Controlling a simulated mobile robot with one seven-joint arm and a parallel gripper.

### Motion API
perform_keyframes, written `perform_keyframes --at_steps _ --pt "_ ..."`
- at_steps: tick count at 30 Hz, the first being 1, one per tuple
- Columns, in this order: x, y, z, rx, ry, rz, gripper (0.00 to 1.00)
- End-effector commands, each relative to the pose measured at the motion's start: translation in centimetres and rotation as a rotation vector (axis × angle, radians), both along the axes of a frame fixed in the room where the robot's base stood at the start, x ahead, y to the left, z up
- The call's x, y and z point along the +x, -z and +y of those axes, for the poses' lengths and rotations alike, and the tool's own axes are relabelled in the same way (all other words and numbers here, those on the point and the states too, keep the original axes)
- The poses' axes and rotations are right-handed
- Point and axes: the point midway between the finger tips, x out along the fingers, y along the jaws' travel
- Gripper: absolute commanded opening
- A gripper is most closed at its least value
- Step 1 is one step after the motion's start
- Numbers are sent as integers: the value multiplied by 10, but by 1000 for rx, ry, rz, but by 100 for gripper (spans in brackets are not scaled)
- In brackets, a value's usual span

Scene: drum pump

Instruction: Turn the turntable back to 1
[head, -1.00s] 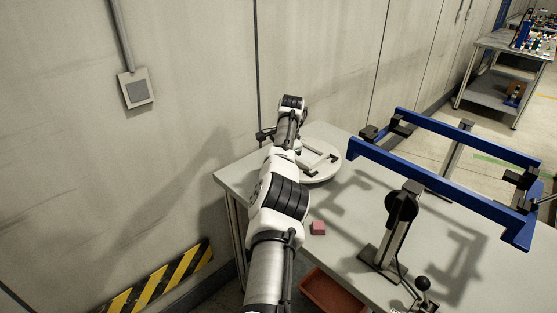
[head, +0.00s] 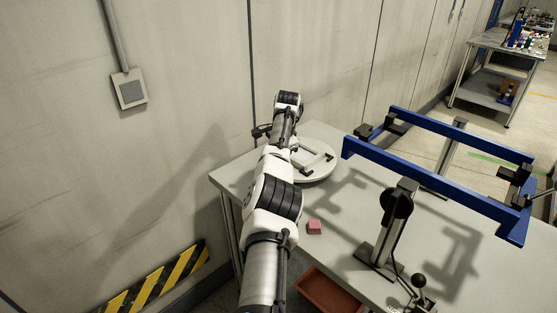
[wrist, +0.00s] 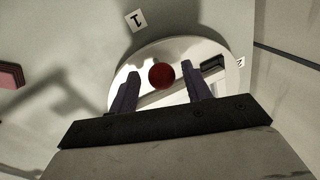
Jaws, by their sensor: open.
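The turntable (head: 322,173) is a pale round disc on the far left part of the table, with a frame-like fixture on it. It also shows in the wrist view (wrist: 150,52), partly behind my fingers. A round red knob (wrist: 161,76) appears between my two fingertips, with a gap on each side. I cannot tell its depth relative to them. My gripper (wrist: 160,68) is open over the disc; in the head view my arm largely hides it. A label "1" (wrist: 135,20) lies beyond the disc's upper left edge, and a label "2" (wrist: 240,62) at its right edge.
A blue frame (head: 440,165) stands on the table's right side, with a post and black wheel (head: 396,203) in front. A small red block (head: 314,227) lies on the table (head: 345,235). A red bin (head: 330,293) is below the front edge. The wall is close at left.

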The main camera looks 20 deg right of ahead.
Motion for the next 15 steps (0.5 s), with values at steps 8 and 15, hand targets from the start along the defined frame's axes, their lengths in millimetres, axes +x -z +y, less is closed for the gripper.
perform_keyframes --at_steps 8,15 --pt "-10 -54 -3 -3 0 -6 48" --pt "-20 -103 -5 -1 -1 -2 48"
